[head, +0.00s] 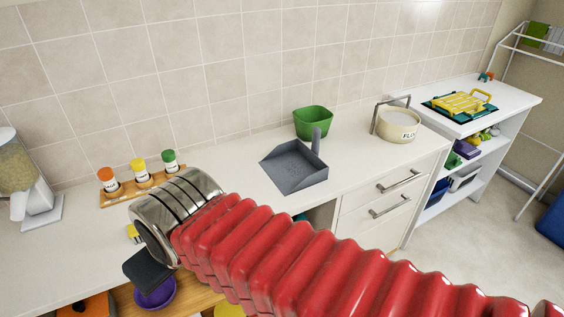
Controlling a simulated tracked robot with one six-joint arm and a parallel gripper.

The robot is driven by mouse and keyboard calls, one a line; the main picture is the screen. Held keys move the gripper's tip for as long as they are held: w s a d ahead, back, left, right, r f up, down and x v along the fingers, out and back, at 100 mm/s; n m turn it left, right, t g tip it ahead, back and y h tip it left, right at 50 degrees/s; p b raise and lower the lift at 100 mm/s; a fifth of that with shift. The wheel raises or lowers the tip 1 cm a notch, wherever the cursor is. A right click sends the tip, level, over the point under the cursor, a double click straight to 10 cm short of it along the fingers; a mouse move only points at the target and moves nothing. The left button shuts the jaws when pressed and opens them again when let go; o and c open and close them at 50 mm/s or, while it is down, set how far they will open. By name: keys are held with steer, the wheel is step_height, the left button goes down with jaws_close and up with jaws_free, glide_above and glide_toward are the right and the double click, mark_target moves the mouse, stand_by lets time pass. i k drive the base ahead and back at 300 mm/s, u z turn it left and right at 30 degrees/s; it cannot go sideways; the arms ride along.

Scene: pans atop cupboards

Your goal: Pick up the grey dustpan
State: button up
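The grey dustpan (295,168) lies on the white counter, right of the picture's middle, with its short handle (316,141) sticking up at its back right. My arm, in a red ribbed sleeve, crosses the lower part of the head view. Its end with my gripper (148,272) is at the lower left, over the counter's front edge, well to the left of the dustpan and apart from it. Only one dark finger part shows, so the opening of the gripper is hidden.
A green pot (313,122) stands just behind the dustpan. A cream flour tin (397,124) is to its right. A spice rack (143,184) with three jars and a dispenser (30,180) are at the left. A purple bowl (155,292) sits below the counter.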

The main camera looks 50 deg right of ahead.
mark_target(291, 166)
steer(key=u, duration=0.6)
steer(key=k, duration=1.4)
steer(key=z, duration=0.9)
steer(key=i, duration=1)
steer(key=z, duration=0.05)
